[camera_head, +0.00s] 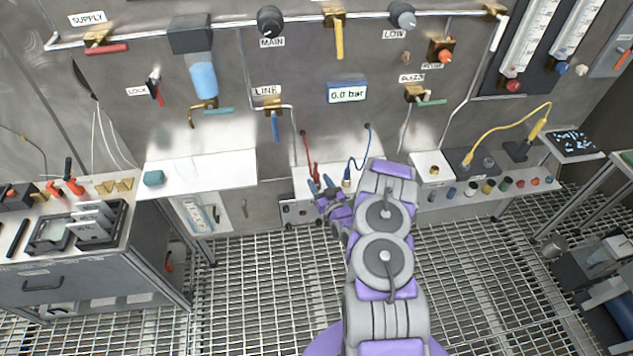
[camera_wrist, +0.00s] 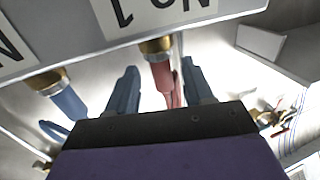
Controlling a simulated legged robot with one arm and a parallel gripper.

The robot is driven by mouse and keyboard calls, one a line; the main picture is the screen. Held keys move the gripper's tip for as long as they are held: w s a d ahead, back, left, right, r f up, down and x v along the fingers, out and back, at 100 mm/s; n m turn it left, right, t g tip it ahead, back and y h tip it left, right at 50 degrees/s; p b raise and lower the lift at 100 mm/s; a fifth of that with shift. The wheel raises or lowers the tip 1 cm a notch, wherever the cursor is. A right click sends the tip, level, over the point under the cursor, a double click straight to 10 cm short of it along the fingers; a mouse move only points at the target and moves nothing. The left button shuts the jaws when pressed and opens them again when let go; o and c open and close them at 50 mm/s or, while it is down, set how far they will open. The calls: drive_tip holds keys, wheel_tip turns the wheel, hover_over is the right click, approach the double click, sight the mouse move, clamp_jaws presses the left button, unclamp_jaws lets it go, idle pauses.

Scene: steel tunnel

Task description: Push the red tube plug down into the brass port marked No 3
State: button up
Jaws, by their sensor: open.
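The red tube plug (camera_wrist: 162,78) stands at a brass collar (camera_wrist: 156,46) under the edge of a labelled plate in the wrist view. I cannot tell how deep it sits. My gripper (camera_wrist: 159,70) is open, with one blue-grey finger on each side of the red plug and gaps between. In the head view my gripper (camera_head: 321,184) is at the small bench, by the lower end of the red tube (camera_head: 309,155). A blue plug (camera_wrist: 68,103) stands at another brass collar (camera_wrist: 47,78). The labels (camera_wrist: 150,10) are cut off, so I cannot read No 3.
A blue tube (camera_head: 357,163) hangs just right of my gripper. The gauge box front (camera_head: 299,212) is below. A white shelf (camera_head: 200,172) is to the left, and a shelf with several coloured caps is to the right. The pressure display (camera_head: 347,93) reads 0.0 bar.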

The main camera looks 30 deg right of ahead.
drive_tip(key=shift+w, duration=1.25)
drive_tip(key=shift+c, duration=0.3)
clamp_jaws()
